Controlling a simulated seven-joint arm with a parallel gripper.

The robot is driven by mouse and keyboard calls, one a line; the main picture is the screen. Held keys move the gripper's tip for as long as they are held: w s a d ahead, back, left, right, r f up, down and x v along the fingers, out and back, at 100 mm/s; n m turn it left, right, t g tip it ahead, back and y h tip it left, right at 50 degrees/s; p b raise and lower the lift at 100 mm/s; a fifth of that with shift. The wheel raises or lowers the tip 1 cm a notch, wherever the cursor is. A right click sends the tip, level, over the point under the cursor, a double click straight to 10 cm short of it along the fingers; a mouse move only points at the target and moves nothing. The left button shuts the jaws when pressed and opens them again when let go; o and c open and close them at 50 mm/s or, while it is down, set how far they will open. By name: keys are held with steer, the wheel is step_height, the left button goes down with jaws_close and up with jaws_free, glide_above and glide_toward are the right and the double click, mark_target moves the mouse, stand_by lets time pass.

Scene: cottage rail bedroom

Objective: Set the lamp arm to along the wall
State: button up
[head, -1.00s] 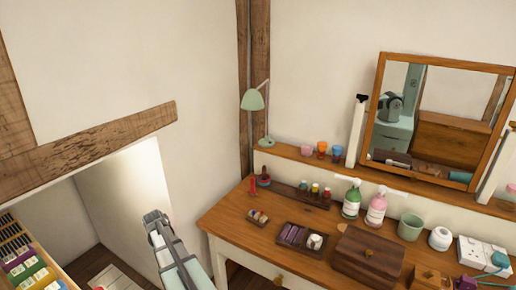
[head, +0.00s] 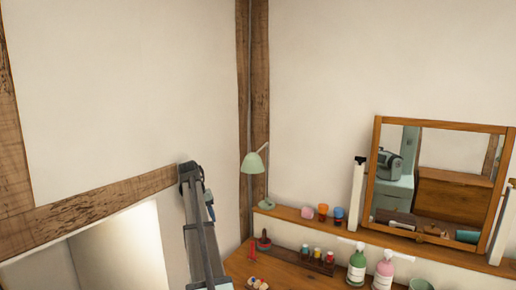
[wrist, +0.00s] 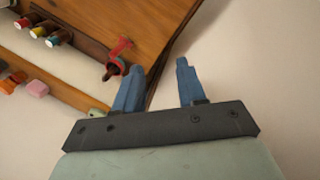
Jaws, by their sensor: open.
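The pale green lamp (head: 253,163) stands on the narrow wooden shelf in the corner, in front of the dark wooden post. Its shade hangs at the left, and its thin arm (head: 267,160) rises from the round base (head: 269,206) behind. My gripper (head: 190,170) is raised to the left of the lamp, apart from it. In the wrist view its two blue fingers (wrist: 158,72) are spread with nothing between them. A small pale green piece shows beside the left finger there; I cannot tell whether it is the lamp base.
A wooden beam (head: 100,205) runs along the left wall. Space left of the lamp is free.

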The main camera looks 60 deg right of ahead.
steer(key=s+d+r+m+h, duration=0.1)
steer(key=d+r, duration=0.4)
steer(key=r, duration=0.4)
steer(key=s+d+r+m, duration=0.1)
steer(key=d+r, duration=0.5)
steer(key=r, duration=0.3)
steer(key=m+t+h, duration=0.1)
steer(key=m+h, duration=0.1)
steer(key=m, duration=0.1)
glide_toward(260, 148)
steer(key=x, duration=0.8)
steer(key=shift+w+d, duration=0.1)
steer(key=shift+w, duration=0.05)
steer(key=shift+r, duration=0.1)
jaws_close()
